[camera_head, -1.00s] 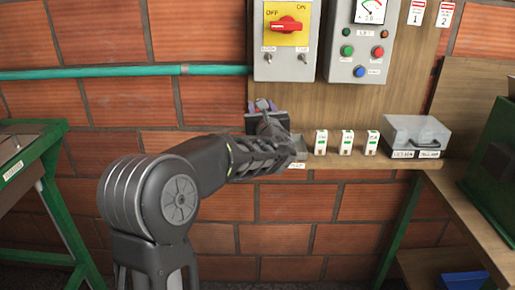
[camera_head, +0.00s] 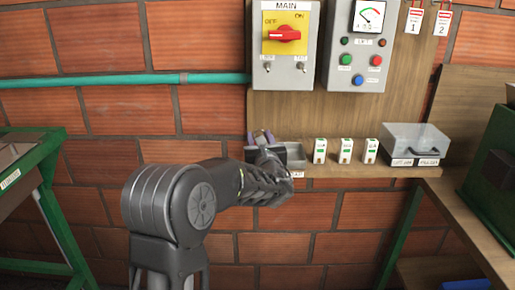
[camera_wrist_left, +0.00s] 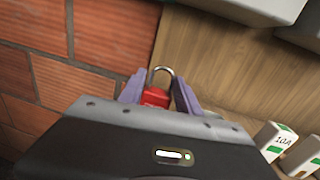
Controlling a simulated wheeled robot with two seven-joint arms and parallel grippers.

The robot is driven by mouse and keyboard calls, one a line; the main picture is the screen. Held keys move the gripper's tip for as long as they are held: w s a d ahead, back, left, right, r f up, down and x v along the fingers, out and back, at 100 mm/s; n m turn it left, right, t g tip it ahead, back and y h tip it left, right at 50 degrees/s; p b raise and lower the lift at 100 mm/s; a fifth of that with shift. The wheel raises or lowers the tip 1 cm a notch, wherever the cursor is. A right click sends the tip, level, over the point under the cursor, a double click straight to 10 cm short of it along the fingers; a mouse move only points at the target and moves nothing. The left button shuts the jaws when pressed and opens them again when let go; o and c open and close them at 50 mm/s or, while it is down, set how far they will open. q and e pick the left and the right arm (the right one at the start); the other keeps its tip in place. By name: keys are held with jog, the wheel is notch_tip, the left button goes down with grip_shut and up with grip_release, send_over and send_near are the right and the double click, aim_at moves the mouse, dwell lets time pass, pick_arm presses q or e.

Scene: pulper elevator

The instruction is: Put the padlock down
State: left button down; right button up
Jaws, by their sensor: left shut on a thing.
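My left gripper (camera_head: 264,138) is at the left end of the narrow wooden shelf, beside a small grey tray. In the left wrist view its purple fingers (camera_wrist_left: 158,97) are shut on a red padlock (camera_wrist_left: 155,97) with a grey shackle pointing up. The padlock's lower part is hidden by the gripper body. In the head view the padlock is hidden behind my wrist. The grey tray (camera_head: 295,155) is partly covered by my wrist. My right gripper is not in view.
Several white-green fuses (camera_head: 345,150) stand on the shelf right of the tray, then a clear-lidded box (camera_head: 414,145). The grey panel with the red switch (camera_head: 284,33) hangs above. A green teal pipe (camera_head: 120,80) runs along the brick wall.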

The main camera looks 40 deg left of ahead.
pick_arm(q)
notch_tip(320, 180, down, 3)
jog(key=shift+f, duration=0.15)
jog(key=shift+f, duration=0.1)
jog(key=c, duration=0.8)
grip_release()
jog(key=shift+c, duration=0.2)
